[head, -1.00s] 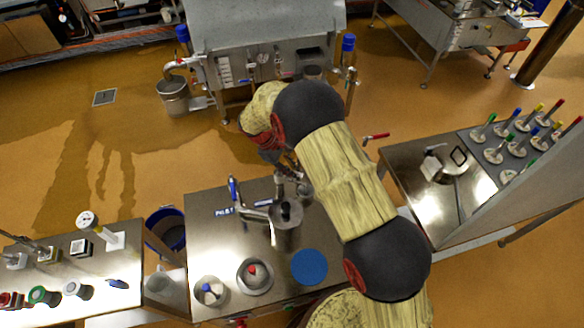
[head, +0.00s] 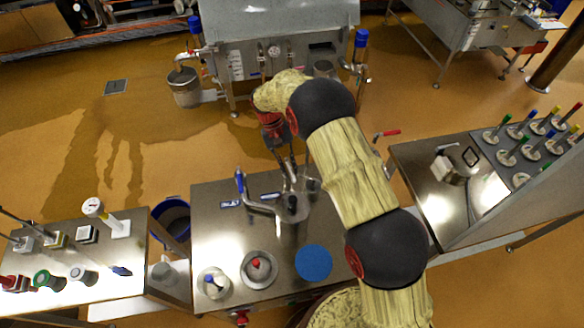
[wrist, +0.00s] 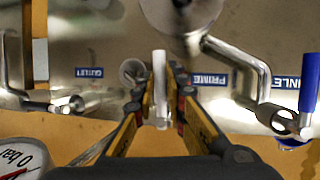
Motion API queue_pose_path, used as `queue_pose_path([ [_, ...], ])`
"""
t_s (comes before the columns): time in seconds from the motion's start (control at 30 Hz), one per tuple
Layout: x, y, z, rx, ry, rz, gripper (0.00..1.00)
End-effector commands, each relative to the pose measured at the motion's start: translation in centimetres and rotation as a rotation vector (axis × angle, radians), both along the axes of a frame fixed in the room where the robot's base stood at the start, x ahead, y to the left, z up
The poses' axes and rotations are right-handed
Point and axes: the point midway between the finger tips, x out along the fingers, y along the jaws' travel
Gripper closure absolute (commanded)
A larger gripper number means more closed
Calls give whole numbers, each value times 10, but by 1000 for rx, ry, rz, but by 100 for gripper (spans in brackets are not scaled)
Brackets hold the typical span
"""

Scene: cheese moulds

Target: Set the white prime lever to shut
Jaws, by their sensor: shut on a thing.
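The white prime lever (wrist: 159,78) stands upright in the wrist view, left of the blue PRIME label (wrist: 208,79). My gripper (wrist: 160,92) has its fingers on both sides of the lever and is shut on it. The lever's pivot and valve body are mostly hidden by the fingers. In the head view my gripper (head: 290,172) reaches down at the back of the steel pump table (head: 215,240), behind the pump. The lever cannot be made out there.
A blue-handled inlet valve (wrist: 308,90) stands to the right in the wrist view. An OUTLET label (wrist: 89,72) and a pressure gauge (wrist: 22,160) are at the left. A blue disc (head: 313,263) lies on the pump table. A red-handled lever (head: 388,133) sits right of my arm.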

Motion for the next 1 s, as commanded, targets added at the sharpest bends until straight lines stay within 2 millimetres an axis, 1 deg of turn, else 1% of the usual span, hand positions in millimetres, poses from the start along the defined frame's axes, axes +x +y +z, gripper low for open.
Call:
queue_pose_path([
  [0.3, 1, 5, 2, 2, -4, -76, 100],
  [0.73, 1, 5, 2, 3, -4, -82, 100],
  [0.77, 1, 5, 2, 3, -4, -82, 85],
  [1.0, 0, 5, 1, 2, -2, -81, 72],
])
